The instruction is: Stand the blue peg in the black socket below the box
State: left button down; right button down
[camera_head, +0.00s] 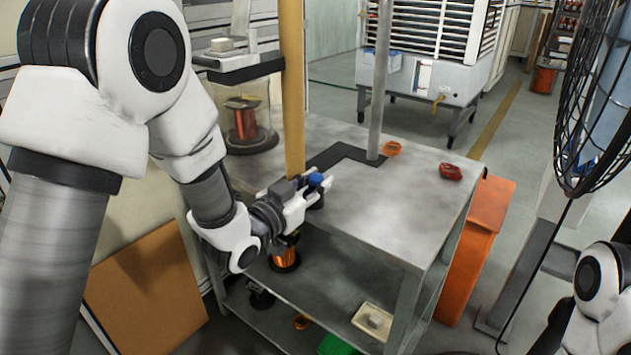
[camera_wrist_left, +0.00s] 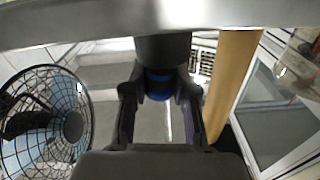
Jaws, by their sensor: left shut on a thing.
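My left gripper (camera_head: 312,189) is at the near left edge of the grey table top, shut on the blue peg (camera_head: 316,179). The peg's blue top shows above the fingers and looks upright. A black cylinder, which looks like the socket (camera_head: 317,201), is directly under the peg at the table top. In the left wrist view, the blue peg (camera_wrist_left: 158,84) is between the fingers and lines up with the black cylinder (camera_wrist_left: 162,48). I cannot tell how deep the peg sits in it. No box above the socket can be picked out surely. My right gripper is out of view.
A yellow post (camera_head: 292,90) stands close behind the left gripper, and a grey pole (camera_head: 381,80) stands farther back. A red object (camera_head: 450,171) and an orange ring (camera_head: 391,148) lie on the table top (camera_head: 390,205). A caged fan (camera_head: 590,100) is at the right.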

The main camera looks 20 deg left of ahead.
pick_arm(q)
jog(key=c, duration=0.8)
grip_release()
jog(key=shift+c, duration=0.2)
jog(key=shift+s, duration=0.1)
